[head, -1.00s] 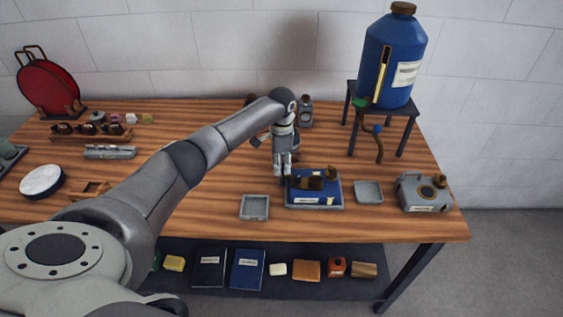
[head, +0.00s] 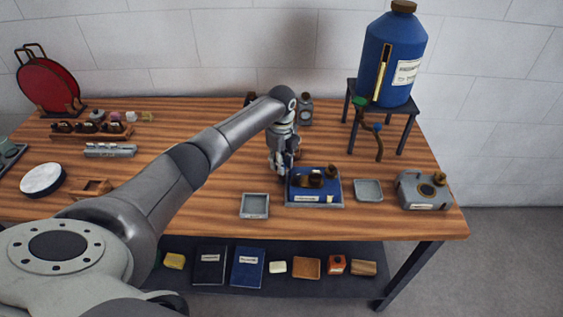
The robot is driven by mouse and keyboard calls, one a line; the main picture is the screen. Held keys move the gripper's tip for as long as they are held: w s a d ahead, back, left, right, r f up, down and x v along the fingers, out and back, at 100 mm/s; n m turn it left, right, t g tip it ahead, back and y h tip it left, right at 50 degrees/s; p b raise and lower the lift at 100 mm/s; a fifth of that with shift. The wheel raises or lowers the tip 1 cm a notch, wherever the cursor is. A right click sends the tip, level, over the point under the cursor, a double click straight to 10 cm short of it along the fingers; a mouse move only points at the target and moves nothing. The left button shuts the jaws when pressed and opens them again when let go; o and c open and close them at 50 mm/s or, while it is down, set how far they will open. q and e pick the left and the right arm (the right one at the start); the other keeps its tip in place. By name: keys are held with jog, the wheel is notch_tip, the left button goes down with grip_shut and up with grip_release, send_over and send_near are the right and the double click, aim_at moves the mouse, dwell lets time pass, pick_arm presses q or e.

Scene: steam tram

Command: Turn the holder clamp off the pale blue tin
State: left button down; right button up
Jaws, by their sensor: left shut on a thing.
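A blue holder (head: 332,188) with a grey rim and a white label lies on the bench, right of centre. Dark and brown round parts (head: 315,179) stand on it. My left gripper (head: 284,172) points down at the holder's left edge and is shut on a small part there, which looks like the holder clamp. The fingers and wrist hide most of that part. I cannot make out the pale blue tin clearly from here. My right gripper is not in view.
A shallow grey tray (head: 255,206) lies in front of the gripper, and another (head: 368,190) lies right of the holder. A grey box (head: 423,191) stands at the right. A large blue tank (head: 392,65) sits on a stand (head: 402,112) behind.

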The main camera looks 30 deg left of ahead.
pick_arm(q)
jog(key=shift+m, duration=0.6)
jog(key=c, duration=1.2)
grip_release()
jog(key=shift+r, duration=0.15)
notch_tip(320, 180, up, 12)
jog(key=shift+f, duration=0.2)
